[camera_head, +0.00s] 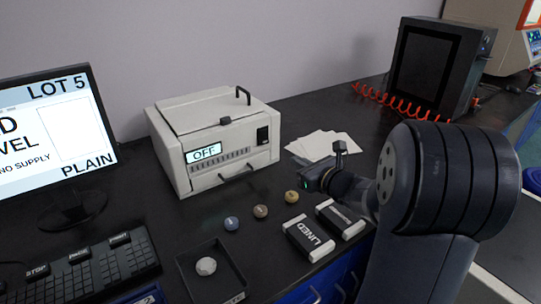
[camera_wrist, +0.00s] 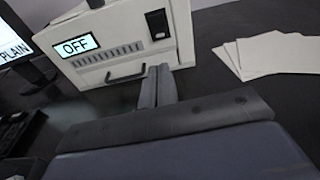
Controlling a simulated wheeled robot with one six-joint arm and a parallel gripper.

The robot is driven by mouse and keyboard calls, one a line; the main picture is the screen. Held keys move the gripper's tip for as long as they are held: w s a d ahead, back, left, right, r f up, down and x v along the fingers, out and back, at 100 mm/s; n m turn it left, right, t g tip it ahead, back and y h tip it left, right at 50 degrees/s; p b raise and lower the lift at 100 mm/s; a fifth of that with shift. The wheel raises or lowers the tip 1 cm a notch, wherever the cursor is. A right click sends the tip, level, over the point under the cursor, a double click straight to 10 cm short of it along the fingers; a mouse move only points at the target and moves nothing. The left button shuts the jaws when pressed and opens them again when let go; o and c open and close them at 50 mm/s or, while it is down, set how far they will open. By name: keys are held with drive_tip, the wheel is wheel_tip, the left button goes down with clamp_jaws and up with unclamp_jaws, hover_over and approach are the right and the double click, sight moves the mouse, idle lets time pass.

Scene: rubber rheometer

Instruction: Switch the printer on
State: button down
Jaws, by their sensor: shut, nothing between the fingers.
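The printer is a white box (camera_head: 215,140) on the dark bench, with a small display (camera_head: 204,153) reading OFF. A black switch (camera_head: 263,135) sits at the upper right of its front; the switch also shows in the wrist view (camera_wrist: 157,25), as does the OFF display (camera_wrist: 76,46). My gripper (camera_head: 303,174) is to the right of the printer and in front of it, apart from it in the head view. In the wrist view my gripper's fingers (camera_wrist: 158,70) are together and empty, pointing at the printer's front below the switch. The gap to the front is hard to judge.
White sheets (camera_head: 322,146) lie right of the printer. Small round pieces (camera_head: 261,211), a LINED box (camera_head: 308,239) and a black tray (camera_head: 226,257) holding a pale disc stand in front. A monitor (camera_head: 58,135) and keyboard (camera_head: 85,270) are left. A red coiled cord (camera_head: 395,101) lies behind.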

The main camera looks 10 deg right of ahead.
sight(266, 143)
drive_tip(key=shift+d+m, duration=0.1)
drive_tip(key=shift+m, duration=0.2)
drive_tip(key=shift+w, duration=0.1)
drive_tip(key=x, duration=1.4)
drive_tip(key=shift+w+f+b, duration=0.1)
drive_tip(key=shift+f+b, duration=0.2)
drive_tip(key=shift+b, duration=0.6)
drive_tip(key=shift+r, duration=0.25)
